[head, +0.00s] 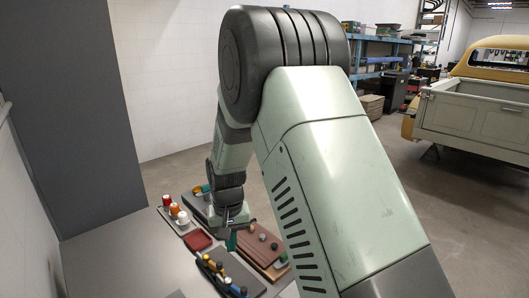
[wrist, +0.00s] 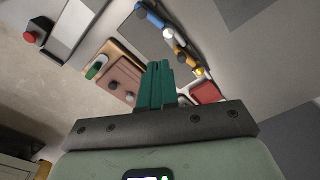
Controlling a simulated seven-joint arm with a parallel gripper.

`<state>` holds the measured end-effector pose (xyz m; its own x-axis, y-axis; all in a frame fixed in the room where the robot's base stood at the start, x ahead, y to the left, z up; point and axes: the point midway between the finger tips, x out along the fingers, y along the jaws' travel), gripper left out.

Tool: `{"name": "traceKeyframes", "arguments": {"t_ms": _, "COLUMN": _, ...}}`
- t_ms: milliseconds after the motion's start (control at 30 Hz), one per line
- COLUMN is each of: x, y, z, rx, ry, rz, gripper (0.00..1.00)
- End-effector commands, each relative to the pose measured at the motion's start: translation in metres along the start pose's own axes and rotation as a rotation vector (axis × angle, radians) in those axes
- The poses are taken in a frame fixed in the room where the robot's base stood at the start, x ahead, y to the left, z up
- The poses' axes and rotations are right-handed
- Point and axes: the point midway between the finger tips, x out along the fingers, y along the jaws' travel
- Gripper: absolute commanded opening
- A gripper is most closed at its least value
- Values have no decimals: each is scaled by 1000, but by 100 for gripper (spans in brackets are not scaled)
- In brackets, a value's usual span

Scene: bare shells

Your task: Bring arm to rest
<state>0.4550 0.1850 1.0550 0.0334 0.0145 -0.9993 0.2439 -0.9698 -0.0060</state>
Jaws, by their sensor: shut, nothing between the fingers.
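My gripper (head: 231,241) hangs over the table (head: 105,250) in the head view, with its teal fingers pointing down. In the wrist view its fingers (wrist: 157,86) are pressed together with nothing between them. My arm bends high across the middle of the head view and hides part of the table's right side. The fingers are near the brown board (head: 262,246) and the dark strip (head: 240,272). I cannot tell the exact height above them.
Several small cups, among them a red cup (head: 167,200), stand on a board at the left. A red tray (head: 198,240) lies in front of them. The dark strip carries blue, white and yellow pieces. A grey wall panel (head: 75,100) rises behind the table's left side. The table's front left is clear.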

Motion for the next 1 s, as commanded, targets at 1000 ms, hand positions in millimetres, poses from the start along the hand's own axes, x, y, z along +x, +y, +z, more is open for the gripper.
{"name": "traceKeyframes", "arguments": {"t_ms": 1000, "x": -279, "y": 140, "z": 277, "rx": 195, "ry": 441, "rz": 66, "gripper": 0}}
